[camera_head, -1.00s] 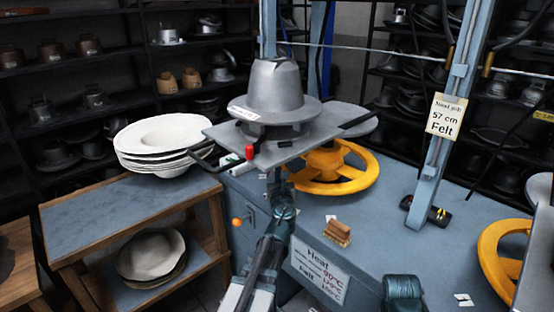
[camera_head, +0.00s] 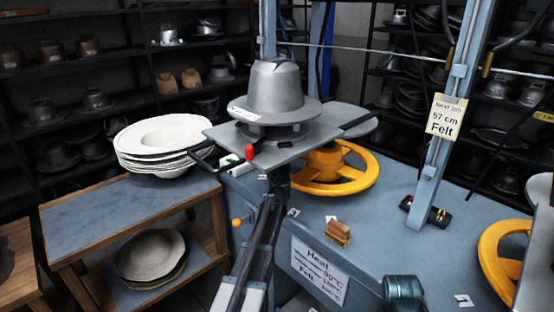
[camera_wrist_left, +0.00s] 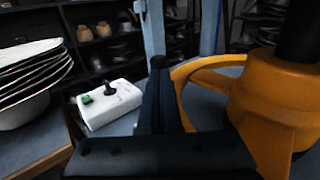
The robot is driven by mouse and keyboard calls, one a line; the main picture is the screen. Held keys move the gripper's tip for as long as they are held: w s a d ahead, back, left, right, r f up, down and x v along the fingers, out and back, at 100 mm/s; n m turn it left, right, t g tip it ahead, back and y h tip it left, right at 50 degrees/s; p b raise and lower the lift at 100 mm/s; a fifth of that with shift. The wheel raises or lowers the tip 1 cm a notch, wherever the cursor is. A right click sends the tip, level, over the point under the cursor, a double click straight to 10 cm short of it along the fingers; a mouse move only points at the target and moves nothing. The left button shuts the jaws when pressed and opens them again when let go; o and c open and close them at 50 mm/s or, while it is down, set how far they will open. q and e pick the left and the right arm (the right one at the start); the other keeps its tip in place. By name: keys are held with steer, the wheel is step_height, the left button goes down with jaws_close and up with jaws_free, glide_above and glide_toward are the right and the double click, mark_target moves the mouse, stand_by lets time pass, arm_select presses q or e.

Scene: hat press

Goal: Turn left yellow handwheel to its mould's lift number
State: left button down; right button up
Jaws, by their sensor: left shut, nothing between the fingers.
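The left yellow handwheel (camera_head: 362,180) lies flat on the blue press bench, partly hidden under the grey plate (camera_head: 225,133). A grey metal hat mould (camera_head: 272,88) stands on that plate. A white label (camera_head: 243,113) at its foot is too small to read. My left gripper (camera_head: 278,180) is just left of the handwheel, under the plate's front. In the left wrist view its shut, empty fingers (camera_wrist_left: 161,92) stand beside the wheel's rim; I cannot tell whether they touch it. The wheel's hub (camera_wrist_left: 275,105) fills the right side there. My right gripper is not in view.
A white box with a green button and black stick (camera_wrist_left: 110,103) is left of my fingers. A stack of pale hat bodies (camera_head: 160,140) stands on the left table.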

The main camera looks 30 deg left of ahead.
arm_select(q)
steer(key=shift+x, duration=0.95)
steer(key=shift+s+a, duration=0.15)
steer(key=a+v, duration=0.1)
steer(key=v, duration=1.3)
steer(key=shift+s, duration=0.35)
